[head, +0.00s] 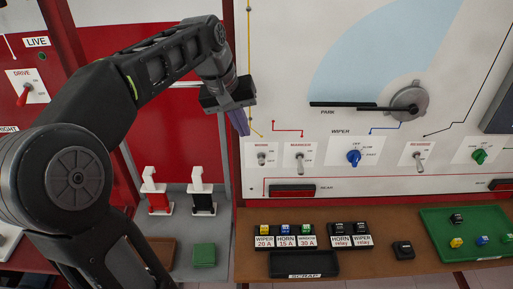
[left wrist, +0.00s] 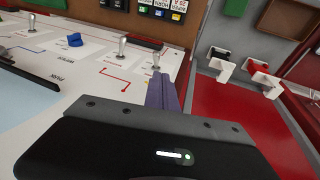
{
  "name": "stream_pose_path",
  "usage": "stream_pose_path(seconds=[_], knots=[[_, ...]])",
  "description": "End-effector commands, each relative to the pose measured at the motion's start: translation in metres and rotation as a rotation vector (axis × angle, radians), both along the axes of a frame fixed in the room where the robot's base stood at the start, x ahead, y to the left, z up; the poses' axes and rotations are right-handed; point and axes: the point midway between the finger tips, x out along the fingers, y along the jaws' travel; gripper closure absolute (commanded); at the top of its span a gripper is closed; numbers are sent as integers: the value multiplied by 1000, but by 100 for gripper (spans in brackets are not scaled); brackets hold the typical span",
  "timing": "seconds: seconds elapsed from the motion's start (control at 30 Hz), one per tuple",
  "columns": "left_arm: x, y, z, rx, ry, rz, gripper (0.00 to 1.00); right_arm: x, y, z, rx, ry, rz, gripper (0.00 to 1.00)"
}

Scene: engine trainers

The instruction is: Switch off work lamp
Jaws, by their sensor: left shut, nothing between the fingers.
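A panel toggle switch (head: 262,159) is the leftmost in the lower row of the white board. Its label is too small to read surely, so I cannot tell whether it is the work lamp's. My left gripper (head: 243,131) is shut and empty, its purple fingers just above and left of this toggle. In the left wrist view the fingers (left wrist: 158,82) point toward the same toggle (left wrist: 156,60), and contact cannot be judged. A second toggle (head: 300,158) stands to its right. My right gripper is not in view.
To the right are a blue wiper knob (head: 353,157), a reverse toggle (head: 420,160) and a green knob (head: 479,156). Below are a fuse row (head: 285,237), a scrap tray (head: 304,264) and a green tray (head: 440,220). Red and black clamps (head: 158,200) stand left.

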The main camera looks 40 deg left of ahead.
Motion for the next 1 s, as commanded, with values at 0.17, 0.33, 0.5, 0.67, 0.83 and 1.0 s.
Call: stream_pose_path(seconds=[0.17, 0.33, 0.5, 0.67, 0.83, 1.0], knots=[[1, -1, -5, -1, 2, -1, 100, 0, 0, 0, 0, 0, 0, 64], [6, -3, -20, -2, 5, -2, 100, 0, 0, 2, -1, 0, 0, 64], [15, -5, -46, -2, 5, -1, 100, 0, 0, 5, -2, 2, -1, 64], [23, -7, -72, -2, 5, -2, 100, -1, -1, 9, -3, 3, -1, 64], [29, -8, -90, -1, 3, -1, 100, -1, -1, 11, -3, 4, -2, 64], [31, -9, -96, 0, 1, -1, 100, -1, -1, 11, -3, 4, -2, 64]])
